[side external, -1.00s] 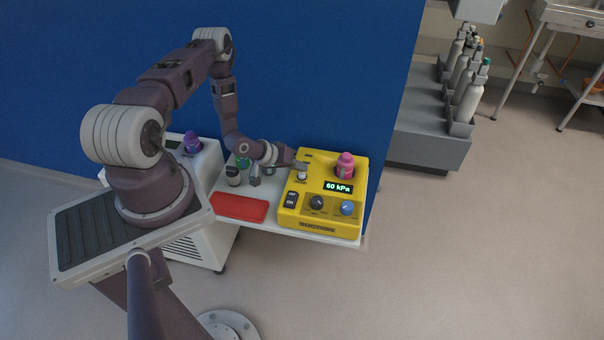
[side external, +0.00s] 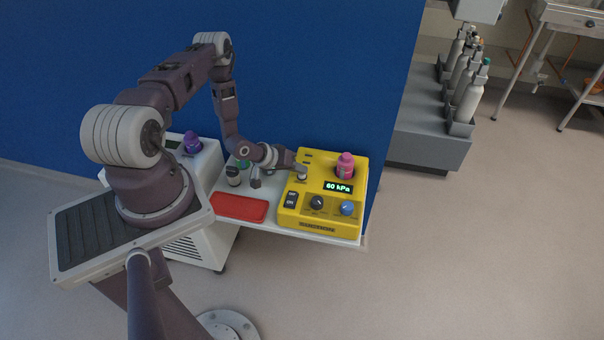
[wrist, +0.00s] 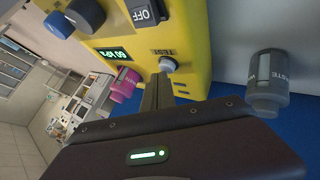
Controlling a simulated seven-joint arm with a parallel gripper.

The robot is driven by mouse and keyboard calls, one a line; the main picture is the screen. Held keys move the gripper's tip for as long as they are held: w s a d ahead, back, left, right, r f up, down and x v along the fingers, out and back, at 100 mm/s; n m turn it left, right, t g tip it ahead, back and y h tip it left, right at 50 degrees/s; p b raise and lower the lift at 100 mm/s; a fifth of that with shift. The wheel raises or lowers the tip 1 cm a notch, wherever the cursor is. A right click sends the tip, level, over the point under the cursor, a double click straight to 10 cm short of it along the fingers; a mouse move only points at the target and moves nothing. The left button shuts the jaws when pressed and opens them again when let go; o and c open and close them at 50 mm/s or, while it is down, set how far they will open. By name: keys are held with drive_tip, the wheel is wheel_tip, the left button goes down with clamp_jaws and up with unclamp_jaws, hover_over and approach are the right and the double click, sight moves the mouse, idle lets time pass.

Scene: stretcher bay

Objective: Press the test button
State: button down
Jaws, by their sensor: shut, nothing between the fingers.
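The yellow control box (side external: 330,222) sits on the white shelf, with a display reading 60 kPa. Its test button (wrist: 168,64) is a small pale round cap beside the word TEST in the wrist view; it also shows in the side view (side external: 302,177). My gripper (wrist: 160,77) is shut and empty, its fingertips right by the button. In the side view my gripper (side external: 301,169) is over the box's left rear part, at the button. I cannot tell whether the fingertips touch the cap or whether it is pushed in.
An ON/OFF switch (side external: 291,199), a dark knob (side external: 317,202) and a blue knob (side external: 347,208) are on the box. A pink bottle (side external: 345,165) stands at its back. A grey waste bottle (wrist: 268,85) and a red tray (side external: 238,207) are to the box's left in the side view.

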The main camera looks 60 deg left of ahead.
drive_tip(key=shift+f, duration=0.5)
idle(0.3)
drive_tip(key=shift+r, duration=1.3)
drive_tip(key=shift+r, duration=2.5)
wheel_tip(320, 180, up, 6)
hover_over(299, 175)
